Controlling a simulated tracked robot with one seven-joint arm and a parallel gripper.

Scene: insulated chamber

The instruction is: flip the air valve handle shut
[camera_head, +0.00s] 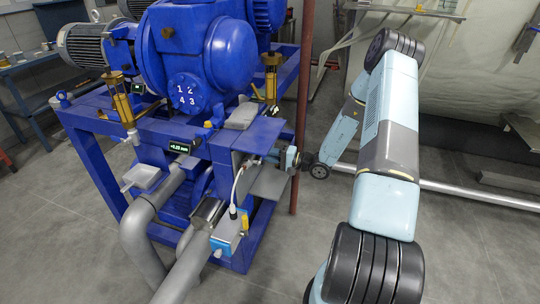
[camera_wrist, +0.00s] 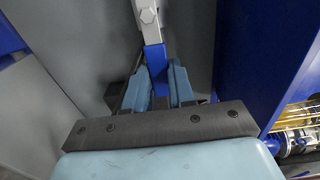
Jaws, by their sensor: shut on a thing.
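The air valve handle (camera_wrist: 154,57) is a silver metal lever with a blue sleeve, seen at the top middle of the wrist view. A bolt head shows on its silver part. My gripper (camera_wrist: 159,84) has its light-blue fingers on both sides of the blue sleeve and is shut on it. The sleeve's lower end sits between the fingers. In the head view my gripper (camera_head: 282,158) is at the right side of the blue machine frame, beside grey plates. The handle cannot be made out there, and the valve body is not clear in either view.
The blue pump machine (camera_head: 190,60) fills the left and middle of the head view. A thin reddish pole (camera_head: 303,110) stands close to my wrist. Grey pipes (camera_head: 150,235) run in front. A blue panel (camera_wrist: 262,60) is close on the right in the wrist view. Floor at right is mostly open.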

